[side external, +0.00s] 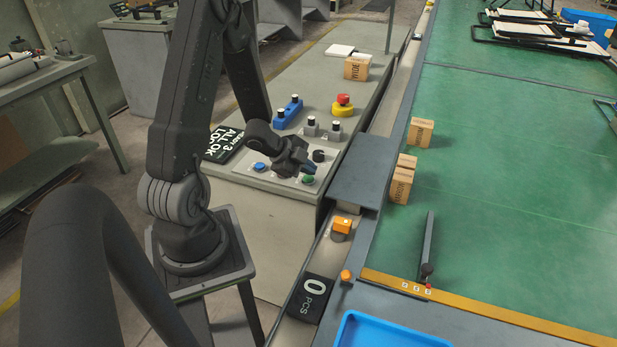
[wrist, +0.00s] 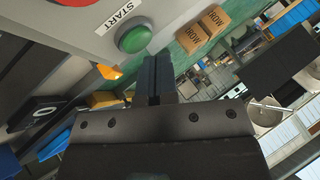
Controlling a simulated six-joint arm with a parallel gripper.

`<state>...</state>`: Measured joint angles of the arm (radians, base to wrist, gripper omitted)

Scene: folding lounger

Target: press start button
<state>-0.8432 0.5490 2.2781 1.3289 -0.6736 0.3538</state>
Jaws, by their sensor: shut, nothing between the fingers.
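The green start button (wrist: 134,39) sits on a light grey panel beside a white START label (wrist: 117,17) in the wrist view. In the side view the green button (side external: 308,180) is at the front right of the control panel, beside my gripper. My gripper (side external: 310,168) is shut and empty, close to the button. In the wrist view its fingertips (wrist: 154,62) lie just below and right of the button. I cannot tell whether they touch it. A blue button (side external: 259,167) is on the left of the same panel.
A dark knob (side external: 319,155) stands close behind my gripper. A red and yellow emergency button (side external: 343,104), a blue button box (side external: 287,112) and a dark sign (side external: 224,143) are on the bench. A conveyor with cardboard boxes (side external: 401,185) runs to the right.

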